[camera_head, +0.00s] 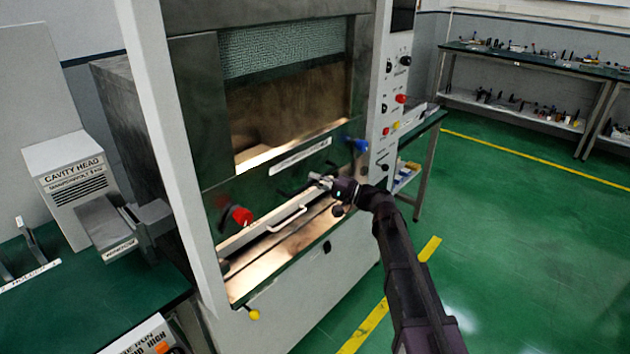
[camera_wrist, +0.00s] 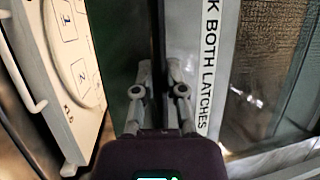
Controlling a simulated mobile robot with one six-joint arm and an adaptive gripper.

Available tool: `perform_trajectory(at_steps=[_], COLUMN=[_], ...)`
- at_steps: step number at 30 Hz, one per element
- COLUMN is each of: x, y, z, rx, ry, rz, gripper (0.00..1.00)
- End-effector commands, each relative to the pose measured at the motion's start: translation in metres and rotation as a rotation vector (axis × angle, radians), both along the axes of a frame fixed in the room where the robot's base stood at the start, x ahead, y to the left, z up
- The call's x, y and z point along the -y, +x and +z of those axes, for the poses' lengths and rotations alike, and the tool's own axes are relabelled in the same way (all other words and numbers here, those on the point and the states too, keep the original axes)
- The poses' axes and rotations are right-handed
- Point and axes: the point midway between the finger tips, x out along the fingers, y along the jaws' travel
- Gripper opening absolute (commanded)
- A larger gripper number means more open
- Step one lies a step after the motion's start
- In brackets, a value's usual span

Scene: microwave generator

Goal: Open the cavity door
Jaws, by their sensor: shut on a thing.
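The cavity door (camera_head: 258,190) is the dark green panel with a wide window on the front of the tall grey cabinet. It looks flush with its frame. A red-knobbed latch (camera_head: 238,215) is at its lower left and a blue-knobbed latch (camera_head: 358,145) at its lower right. A white label (camera_head: 300,156) lies under the window; the wrist view reads "K BOTH LATCHES" on it (camera_wrist: 210,65). My gripper (camera_head: 322,181) is at the door's lower edge, between the latches and nearer the blue one. In the wrist view its fingers (camera_wrist: 158,92) are close together on a dark part, largely hidden.
A ledge with a white bar handle (camera_head: 286,219) sits just below the door. A control column (camera_head: 393,110) with several knobs stands right of it. A green bench (camera_head: 95,300) is at left. The green floor (camera_head: 510,230) at right is clear.

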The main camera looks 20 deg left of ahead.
Motion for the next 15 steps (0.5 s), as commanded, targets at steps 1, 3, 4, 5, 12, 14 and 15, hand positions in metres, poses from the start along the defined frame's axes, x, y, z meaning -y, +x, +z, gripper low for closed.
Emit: perform_trajectory(at_steps=[1, 3, 4, 5, 12, 14, 15], x=[0.0, 0.0, 0.0, 0.0, 0.0, 0.0, 0.0], y=[0.001, 0.001, 0.001, 0.001, 0.001, 0.001, 0.001], z=[0.007, 0.014, 0.017, 0.02, 0.051, 0.06, 0.065], rx=[0.0, 0.0, 0.0, 0.0, -0.001, -0.001, -0.001], ry=[0.002, 0.002, 0.002, 0.002, 0.002, 0.002, 0.002], rz=[-0.001, -0.002, -0.002, -0.002, -0.002, -0.002, -0.002], gripper=[0.0, 0.0, 0.0, 0.0, 0.0, 0.0, 0.0])
